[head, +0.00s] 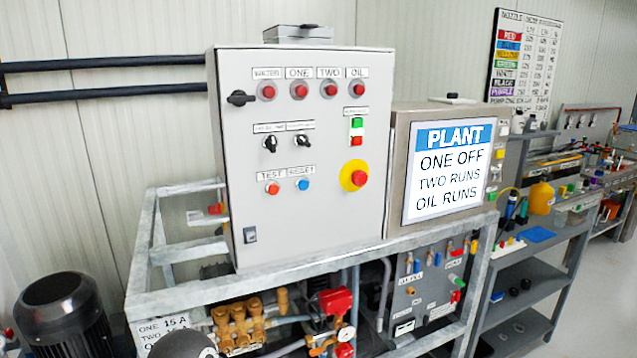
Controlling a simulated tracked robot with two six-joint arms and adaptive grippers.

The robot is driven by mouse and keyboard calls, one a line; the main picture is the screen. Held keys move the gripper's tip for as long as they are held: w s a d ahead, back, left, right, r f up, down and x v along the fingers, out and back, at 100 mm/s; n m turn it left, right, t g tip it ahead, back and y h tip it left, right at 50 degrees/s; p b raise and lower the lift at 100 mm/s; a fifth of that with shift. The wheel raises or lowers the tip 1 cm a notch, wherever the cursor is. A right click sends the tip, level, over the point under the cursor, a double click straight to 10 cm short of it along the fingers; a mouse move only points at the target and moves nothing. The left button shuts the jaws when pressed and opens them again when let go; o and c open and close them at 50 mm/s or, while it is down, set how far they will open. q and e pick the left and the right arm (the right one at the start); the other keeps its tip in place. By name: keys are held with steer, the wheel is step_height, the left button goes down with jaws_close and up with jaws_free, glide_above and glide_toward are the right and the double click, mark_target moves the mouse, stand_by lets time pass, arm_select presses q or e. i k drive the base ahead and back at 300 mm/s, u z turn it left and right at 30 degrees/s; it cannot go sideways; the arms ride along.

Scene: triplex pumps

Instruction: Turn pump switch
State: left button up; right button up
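A light grey control cabinet (330,225) stands on a metal frame in the middle of the head view. A black rotary handle (240,97) sticks out at its upper left. Two black selector switches sit below the lamps, a left one (270,143) and a right one (301,141); their labels are too small to read surely. A row of red lamps includes ones labelled ONE (299,90), TWO (330,89) and OIL (357,87). A sign (447,172) reads PLANT, ONE OFF, TWO RUNS, OIL RUNS. Neither gripper is in view.
A red mushroom button (358,177) on a yellow disc, green and red push buttons (357,131), and TEST (272,188) and RESET (302,185) buttons share the panel. Brass pump parts (238,325) sit below. Grey shelves (525,268) stand right. A dark motor (62,315) is lower left.

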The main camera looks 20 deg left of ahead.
mark_target(271, 142)
steer(key=u, duration=0.5)
steer(key=k, duration=1.2)
steer(key=u, duration=1)
steer(key=i, duration=1)
steer(key=z, duration=0.35)
steer(key=i, duration=0.85)
steer(key=z, duration=0.7)
steer(key=k, duration=0.8)
steer(key=z, duration=0.2)
steer(key=i, duration=0.25)
